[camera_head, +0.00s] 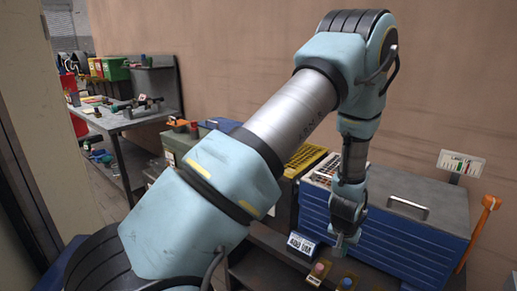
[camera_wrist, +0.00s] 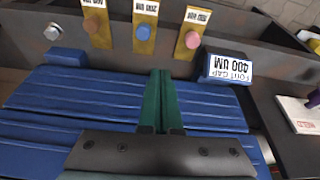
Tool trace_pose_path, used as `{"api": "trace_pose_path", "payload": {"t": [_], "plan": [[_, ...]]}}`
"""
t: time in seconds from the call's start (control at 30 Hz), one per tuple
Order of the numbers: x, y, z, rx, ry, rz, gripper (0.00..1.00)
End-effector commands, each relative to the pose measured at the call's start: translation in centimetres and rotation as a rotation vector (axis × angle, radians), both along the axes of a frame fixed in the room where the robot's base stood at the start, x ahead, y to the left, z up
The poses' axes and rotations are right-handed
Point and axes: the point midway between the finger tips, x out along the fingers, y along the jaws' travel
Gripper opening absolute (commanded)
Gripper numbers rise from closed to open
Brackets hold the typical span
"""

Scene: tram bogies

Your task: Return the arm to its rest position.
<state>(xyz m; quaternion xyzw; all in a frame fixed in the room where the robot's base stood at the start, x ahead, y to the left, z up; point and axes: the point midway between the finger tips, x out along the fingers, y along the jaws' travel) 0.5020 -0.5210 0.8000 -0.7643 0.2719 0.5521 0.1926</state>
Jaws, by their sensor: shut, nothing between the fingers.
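My arm reaches from the lower left of the head view up to a bent elbow at the upper right, then hangs down. My gripper (camera_head: 343,248) hangs at its end, pointing down, just in front of the blue ribbed chest (camera_head: 400,245). In the wrist view my gripper (camera_wrist: 161,74) shows two green fingers pressed together, with nothing between them. Blue ribbed surfaces (camera_wrist: 70,95) lie on both sides of the fingers. Whether the fingertips touch anything is not clear.
A blue block labelled 400 UM (camera_wrist: 226,65) sits close right of the fingers. Yellow tags with coloured knobs (camera_wrist: 143,32) line a dark ledge beyond. In the head view, an orange-handled tool (camera_head: 487,212) stands right of the chest, and a cluttered workbench (camera_head: 125,115) stands far left.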

Motion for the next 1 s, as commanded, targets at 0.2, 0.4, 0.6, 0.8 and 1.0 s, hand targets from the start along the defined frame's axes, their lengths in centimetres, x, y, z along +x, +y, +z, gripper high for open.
{"api": "trace_pose_path", "payload": {"t": [0.2,0.4,0.6,0.8,1.0], "plan": [[4.4,10.8,9.4,0.014,0.047,0.188,0.0],[3.8,21.8,16.5,0.035,0.095,0.348,0.0],[-0.2,30.8,21.3,0.055,0.138,0.488,0.0],[-3.5,35.0,23.2,0.07,0.164,0.566,0.0],[-4.3,35.7,23.5,0.074,0.172,0.579,0.0]]}}
